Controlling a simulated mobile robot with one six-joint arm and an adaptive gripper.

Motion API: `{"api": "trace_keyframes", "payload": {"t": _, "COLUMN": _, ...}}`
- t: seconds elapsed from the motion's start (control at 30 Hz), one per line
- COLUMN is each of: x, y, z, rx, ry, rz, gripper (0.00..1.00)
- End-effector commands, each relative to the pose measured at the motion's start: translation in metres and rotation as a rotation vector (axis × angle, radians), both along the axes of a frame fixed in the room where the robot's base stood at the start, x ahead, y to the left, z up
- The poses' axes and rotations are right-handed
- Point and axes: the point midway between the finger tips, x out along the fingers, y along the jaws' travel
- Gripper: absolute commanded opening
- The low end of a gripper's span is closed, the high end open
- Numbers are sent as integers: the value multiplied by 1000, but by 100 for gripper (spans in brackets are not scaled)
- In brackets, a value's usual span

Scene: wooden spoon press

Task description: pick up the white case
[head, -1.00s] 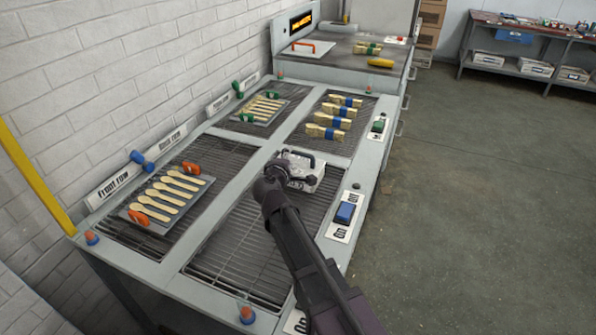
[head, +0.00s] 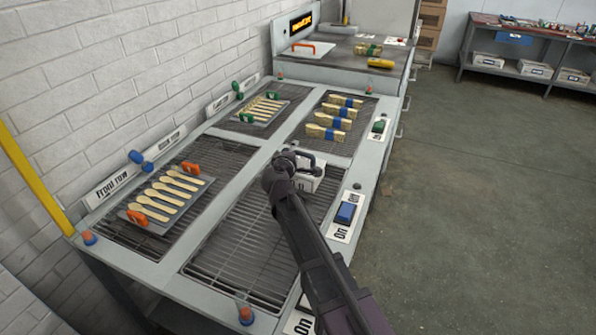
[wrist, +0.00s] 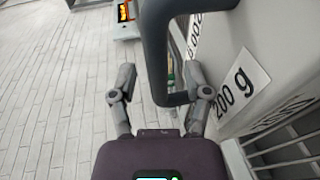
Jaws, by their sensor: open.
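The fingers are apart, one on each side of the handle. I cannot tell whether either finger touches it.
Wooden spoons lie on a tray (head: 150,222) at left, with another spoon tray (head: 245,122) behind. Blue-banded spoon bundles (head: 326,132) lie beyond the case. A blue switch (head: 345,212) is on the right edge.

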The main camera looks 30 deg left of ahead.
Motion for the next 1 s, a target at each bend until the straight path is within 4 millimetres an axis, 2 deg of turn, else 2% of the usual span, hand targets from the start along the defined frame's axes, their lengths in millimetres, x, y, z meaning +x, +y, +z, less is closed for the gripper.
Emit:
{"api": "trace_keyframes", "payload": {"t": 0.17, "x": 0, "y": 0, "z": 0, "rx": 0, "ry": 0, "rz": 0, "gripper": 62}}
{"api": "trace_keyframes", "payload": {"t": 0.2, "x": 0, "y": 0, "z": 0, "rx": 0, "ry": 0, "rz": 0, "gripper": 59}}
{"api": "trace_keyframes", "payload": {"t": 0.4, "x": 0, "y": 0, "z": 0, "rx": 0, "ry": 0, "rz": 0, "gripper": 0}}
{"api": "trace_keyframes", "payload": {"t": 1.0, "x": 0, "y": 0, "z": 5, "rx": 0, "ry": 0, "rz": -1, "gripper": 0}}
